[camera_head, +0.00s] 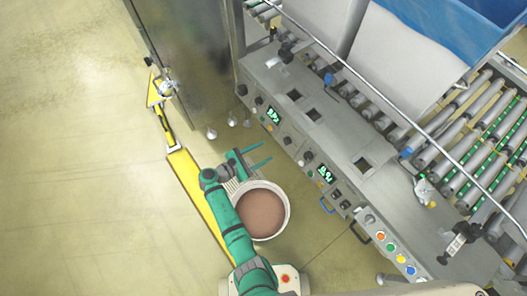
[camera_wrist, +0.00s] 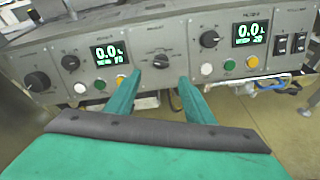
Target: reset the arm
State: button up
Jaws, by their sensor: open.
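My gripper (camera_head: 257,157) shows in the head view as two green fingers, spread apart, above the floor just left of the grey machine. It is open and nothing is between the fingers. My green arm (camera_head: 232,225) runs from the bottom of the head view up to it. In the wrist view my gripper (camera_wrist: 158,90) points at the machine's control panel (camera_wrist: 185,50), with its fingertips below a dark knob. Whether the fingers touch the panel cannot be told, but they look apart from it in the head view.
The grey machine (camera_head: 310,112) with displays, knobs and coloured buttons fills the right side. Behind it are a roller conveyor (camera_head: 490,120) and a blue-lined box (camera_head: 460,25). A round bucket (camera_head: 286,210) with brown contents stands beside my arm. A yellow barrier (camera_head: 195,190) lies left; open floor is beyond.

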dwell(0.4)
jog(key=s+a+f+m+y, duration=0.2)
jog(key=s+f+m+y, duration=0.25)
jog(key=s, duration=0.65)
jog(key=s+a+f+m+y, duration=0.25)
jog(key=s+y, duration=0.25)
jog(key=s, duration=0.6)
jog(key=s+r+m+t+y, duration=0.1)
jog(key=s+r+m, duration=0.3)
jog(key=r, duration=0.7)
jog(key=s+d+r+m+t, duration=0.1)
jog(key=s+r+m+t, duration=0.3)
jog(key=r, duration=0.6)
jog(key=s+d+r+m+t+y, duration=0.1)
jog(key=s+r+m, duration=0.3)
jog(key=r, duration=0.7)
jog(key=shift+d+r+m+t+y, duration=0.15)
jog(key=shift+r+m+t+y, duration=0.2)
jog(key=shift+m+t, duration=0.55)
